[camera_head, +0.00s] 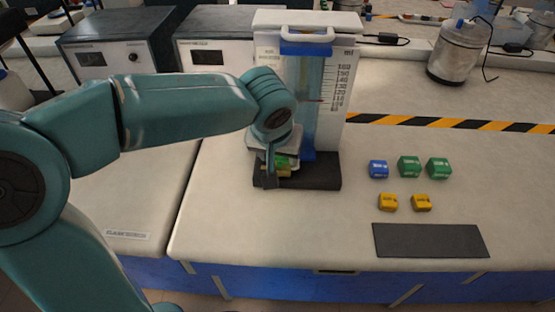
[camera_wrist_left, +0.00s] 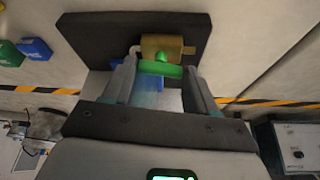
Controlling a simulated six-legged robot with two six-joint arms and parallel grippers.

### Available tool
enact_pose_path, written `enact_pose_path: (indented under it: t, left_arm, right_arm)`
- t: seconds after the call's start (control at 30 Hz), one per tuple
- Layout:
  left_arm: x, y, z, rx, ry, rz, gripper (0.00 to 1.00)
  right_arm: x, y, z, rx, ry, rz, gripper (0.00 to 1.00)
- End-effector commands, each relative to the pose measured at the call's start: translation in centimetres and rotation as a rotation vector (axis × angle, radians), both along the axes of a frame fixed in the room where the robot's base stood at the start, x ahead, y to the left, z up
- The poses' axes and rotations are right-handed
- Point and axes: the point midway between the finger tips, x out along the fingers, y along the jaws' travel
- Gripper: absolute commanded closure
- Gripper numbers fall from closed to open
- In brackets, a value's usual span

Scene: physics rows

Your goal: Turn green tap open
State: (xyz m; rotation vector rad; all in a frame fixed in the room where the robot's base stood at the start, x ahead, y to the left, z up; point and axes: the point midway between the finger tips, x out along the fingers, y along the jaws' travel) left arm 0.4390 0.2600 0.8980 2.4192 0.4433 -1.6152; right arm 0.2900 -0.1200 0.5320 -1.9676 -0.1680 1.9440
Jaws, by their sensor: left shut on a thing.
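The green tap (camera_wrist_left: 160,68) is a green handle on a brass-coloured body (camera_wrist_left: 168,46) at the foot of a clear column with a printed scale (camera_head: 318,95). In the left wrist view the handle lies crosswise between the fingers of my left gripper (camera_wrist_left: 161,75), which is shut on it. In the head view my left gripper (camera_head: 275,165) reaches down in front of the column and hides much of the tap; a bit of green (camera_head: 284,161) shows beside it. My right gripper is not in view.
The column stands on a black base (camera_head: 325,172). To its right lie a blue block (camera_head: 378,169), two green blocks (camera_head: 409,166), two yellow blocks (camera_head: 388,202) and a dark mat (camera_head: 431,240). A metal canister (camera_head: 457,52) stands at the back right. The bench between is clear.

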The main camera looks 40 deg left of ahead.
Motion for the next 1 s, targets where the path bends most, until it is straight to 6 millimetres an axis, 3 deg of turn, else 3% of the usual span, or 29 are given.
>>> enact_pose_path:
  t: [0.4, 0.97, 1.0]
  left_arm:
    - [0.2, -0.2, 0.1, -0.002, -0.005, 0.179, 0.73]
    - [0.2, -0.1, 0.2, -0.002, -0.005, 0.204, 0.73]
    - [0.2, -0.1, 0.2, -0.002, -0.005, 0.204, 0.32]
  right_arm:
    - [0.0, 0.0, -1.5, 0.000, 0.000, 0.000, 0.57]
    - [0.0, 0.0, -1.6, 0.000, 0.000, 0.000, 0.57]
    - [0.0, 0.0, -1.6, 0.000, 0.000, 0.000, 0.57]
